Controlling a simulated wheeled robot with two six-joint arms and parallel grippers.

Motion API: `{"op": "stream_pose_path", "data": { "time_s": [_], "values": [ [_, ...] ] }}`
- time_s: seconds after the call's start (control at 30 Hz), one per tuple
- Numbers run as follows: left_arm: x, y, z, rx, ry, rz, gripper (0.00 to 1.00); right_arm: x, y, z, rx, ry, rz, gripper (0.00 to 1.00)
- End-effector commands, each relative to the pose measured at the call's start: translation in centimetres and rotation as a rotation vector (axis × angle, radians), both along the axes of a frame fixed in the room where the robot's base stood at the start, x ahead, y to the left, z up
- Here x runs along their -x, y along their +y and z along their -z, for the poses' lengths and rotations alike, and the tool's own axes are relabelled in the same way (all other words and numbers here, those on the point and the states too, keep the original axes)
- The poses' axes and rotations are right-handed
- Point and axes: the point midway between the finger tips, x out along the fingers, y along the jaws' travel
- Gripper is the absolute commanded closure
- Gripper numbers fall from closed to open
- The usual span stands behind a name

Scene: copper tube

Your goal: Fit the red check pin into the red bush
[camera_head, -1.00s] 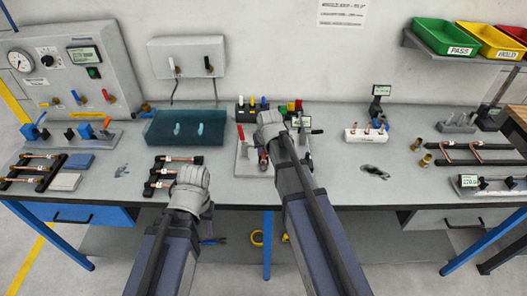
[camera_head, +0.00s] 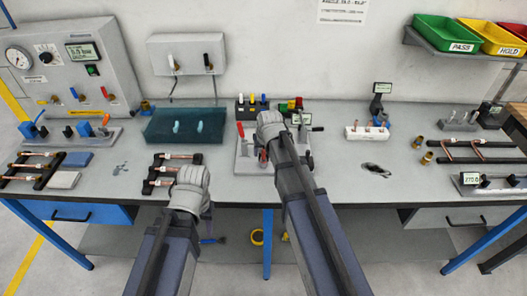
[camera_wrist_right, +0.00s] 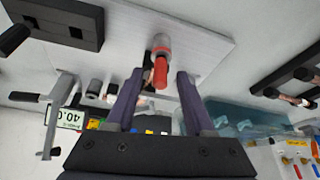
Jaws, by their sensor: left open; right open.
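In the right wrist view the red check pin (camera_wrist_right: 160,73) shows as a red cylinder between the two fingers of my right gripper (camera_wrist_right: 157,88). The fingers stand open, with a gap on each side of it. The pin lines up with the pinkish-red bush (camera_wrist_right: 161,43) on the pale plate; I cannot tell how deep it sits. In the head view my right gripper (camera_head: 268,127) is over the grey fixture (camera_head: 246,163), and its hand hides the pin and bush. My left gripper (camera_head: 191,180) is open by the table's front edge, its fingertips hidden.
A black block with coloured pins (camera_head: 252,106) stands behind the right gripper. A rack of copper tubes (camera_head: 160,180) lies just beyond the left gripper. A teal tray (camera_head: 185,127) is behind it. Bare table (camera_head: 340,180) lies right of the fixture.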

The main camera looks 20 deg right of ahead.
Motion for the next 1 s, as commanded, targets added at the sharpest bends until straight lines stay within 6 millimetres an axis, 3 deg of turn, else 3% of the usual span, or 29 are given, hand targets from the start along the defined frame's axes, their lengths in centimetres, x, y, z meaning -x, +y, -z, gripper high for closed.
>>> {"op": "stream_pose_path", "data": {
  "time_s": [0.37, 0.8, 1.0],
  "values": [
    [0.0, 0.0, -1.0, 0.0, 0.0, -0.002, 0.5, 0.4, 0.0, -1.0, 0.0, 0.0, 0.0, 0.47],
    [0.0, 0.0, -6.4, 0.0, 0.0, -0.001, 0.5, 2.5, 0.1, -6.4, 0.0, 0.0, 0.0, 0.47],
    [0.0, 0.0, -7.3, 0.001, 0.0, -0.002, 0.5, 3.0, 0.2, -7.3, 0.0, 0.0, 0.0, 0.47]
  ]
}}
